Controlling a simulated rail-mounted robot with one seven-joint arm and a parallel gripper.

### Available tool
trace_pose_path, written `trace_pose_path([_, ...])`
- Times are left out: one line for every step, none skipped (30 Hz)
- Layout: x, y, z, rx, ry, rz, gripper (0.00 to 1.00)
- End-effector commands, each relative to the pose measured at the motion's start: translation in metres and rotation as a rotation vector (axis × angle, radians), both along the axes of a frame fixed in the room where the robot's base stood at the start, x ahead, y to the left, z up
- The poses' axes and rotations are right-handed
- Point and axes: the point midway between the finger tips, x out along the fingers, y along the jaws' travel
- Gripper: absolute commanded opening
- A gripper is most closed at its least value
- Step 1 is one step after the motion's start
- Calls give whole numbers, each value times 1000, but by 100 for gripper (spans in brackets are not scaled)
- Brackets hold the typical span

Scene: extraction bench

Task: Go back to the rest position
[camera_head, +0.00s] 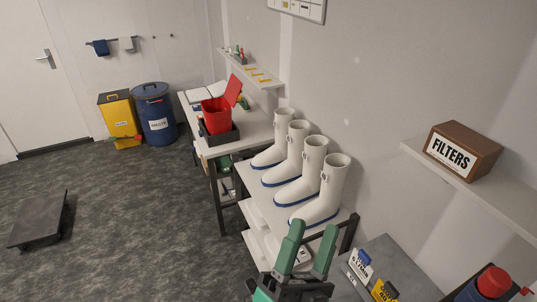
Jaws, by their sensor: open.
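My gripper (306,250) is at the bottom centre of the head view. Its two green fingers stand apart, with nothing between them. It is in front of the lower right end of the white shelf rack (258,213), below the nearest white boot (325,195) in the picture. I cannot tell whether it touches the rack. Most of my arm is out of the frame.
Several white boots with blue soles stand on the rack. Beyond it, a bench (258,126) carries a red open-lidded bin (217,116). A grey surface with labelled items (361,262) is at lower right. A filters box (461,150) sits on a wall shelf. The floor at left is mostly clear, except a dark low platform (40,222).

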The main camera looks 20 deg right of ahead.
Motion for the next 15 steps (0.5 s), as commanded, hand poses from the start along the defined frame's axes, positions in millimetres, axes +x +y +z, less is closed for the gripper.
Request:
trace_pose_path([4,22,46,-78,-4,53,57])
trace_pose_path([7,38,70,-132,3,85,57])
trace_pose_path([8,58,100,-209,19,121,57])
trace_pose_path([8,74,124,-268,34,144,57])
trace_pose_path([7,90,148,-329,56,162,57])
trace_pose_path([3,110,179,-410,91,176,57])
trace_pose_path([-1,122,199,-466,125,177,57])
trace_pose_path([-5,132,216,-512,160,174,57])
trace_pose_path([-11,142,235,-559,209,161,57])
trace_pose_path([-15,146,246,-584,245,149,57])
trace_pose_path([-20,148,255,-602,278,133,57])
trace_pose_path([-26,149,264,-616,318,114,57])
trace_pose_path([-30,149,269,-622,346,100,57])
trace_pose_path([-34,148,273,-625,367,88,57])
trace_pose_path([-37,147,276,-624,394,76,57])
